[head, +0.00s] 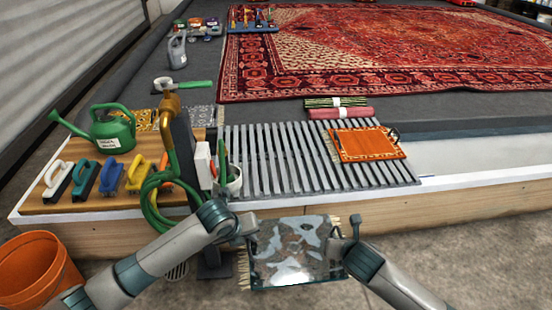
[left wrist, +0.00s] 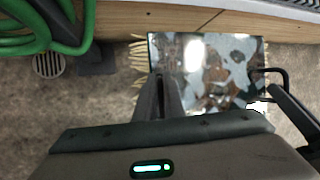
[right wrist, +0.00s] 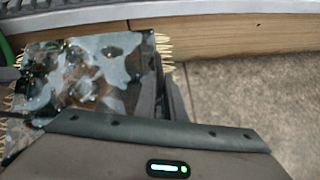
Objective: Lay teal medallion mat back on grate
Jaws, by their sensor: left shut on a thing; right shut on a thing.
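The teal medallion mat (head: 290,252) hangs in front of the wooden edge of the pit, above the concrete floor. It has a dark teal border, pale fringes on its short ends and grey-blue and brown patches with a glossy sheen. My left gripper (head: 252,238) is shut on its left side; the mat also shows in the left wrist view (left wrist: 205,70). My right gripper (head: 340,243) is shut on its right side; the mat shows in the right wrist view (right wrist: 90,75) too. The slatted grate (head: 270,165) lies beyond the mat, its left and middle slats bare.
An orange mat (head: 368,146) lies on the grate's right part. Rolled mats (head: 340,112) lie behind it. A brass tap (head: 170,105) with green hose, brushes (head: 85,180) and a watering can (head: 112,130) stand left. An orange bucket (head: 35,270) is on the floor.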

